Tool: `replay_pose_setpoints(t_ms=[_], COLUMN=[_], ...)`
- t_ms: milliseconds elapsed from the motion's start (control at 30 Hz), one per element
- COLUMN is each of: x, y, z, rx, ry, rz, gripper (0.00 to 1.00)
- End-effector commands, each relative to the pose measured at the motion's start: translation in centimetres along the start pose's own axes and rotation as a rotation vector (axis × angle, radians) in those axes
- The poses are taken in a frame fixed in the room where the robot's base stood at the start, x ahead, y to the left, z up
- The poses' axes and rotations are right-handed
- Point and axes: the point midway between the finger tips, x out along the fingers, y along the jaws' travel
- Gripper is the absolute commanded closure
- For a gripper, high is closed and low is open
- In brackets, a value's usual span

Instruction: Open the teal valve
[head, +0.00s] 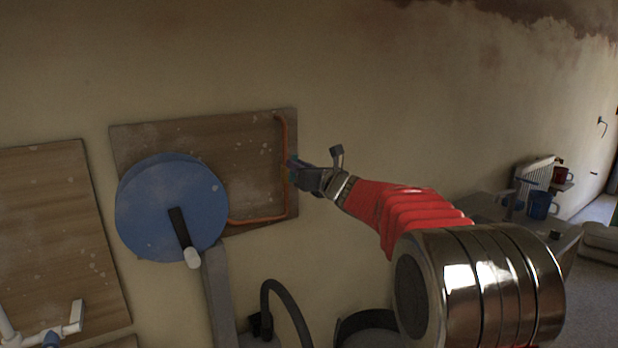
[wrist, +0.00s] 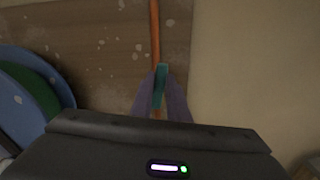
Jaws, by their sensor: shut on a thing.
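The teal valve handle (wrist: 160,84) stands between my fingertips in the wrist view, in front of an orange pipe (wrist: 154,30). My gripper (wrist: 160,98) is shut on this handle, which looks roughly in line with the pipe. In the head view my gripper (head: 292,172) reaches the vertical run of the orange pipe (head: 284,135) near the right edge of a wooden board (head: 210,128). The valve's body is mostly hidden by my gripper there.
A large blue disc (head: 150,220) with a dark crank and pale knob stands left of the valve. Another wooden board (head: 50,220) and white pipes (head: 72,318) are at far left. A black hose (head: 285,295) rises below. A table with a blue mug (head: 540,204) is at right.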

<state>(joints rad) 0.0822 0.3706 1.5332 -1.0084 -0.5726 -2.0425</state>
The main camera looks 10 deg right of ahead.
Motion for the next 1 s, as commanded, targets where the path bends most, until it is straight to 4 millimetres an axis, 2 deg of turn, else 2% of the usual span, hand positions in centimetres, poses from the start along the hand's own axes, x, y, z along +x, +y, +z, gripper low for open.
replay_pose_setpoints(t_ms=[167,433,667,700,900,1000], x=[0.03,-0.01,-0.01,-0.01,-0.02,-0.02], y=[0.05,0.64,0.69,0.70,0.73,0.75], z=[-0.25,-0.16,-0.09,-0.08,-0.01,0.01], rx=[-0.033,-0.193,-0.208,-0.208,-0.207,-0.207], ry=[0.004,0.002,0.001,0.000,-0.001,-0.001], rz=[-0.002,-0.004,-0.003,-0.003,-0.003,-0.002], gripper=[1.00,1.00,1.00,0.84,0.70,0.69])
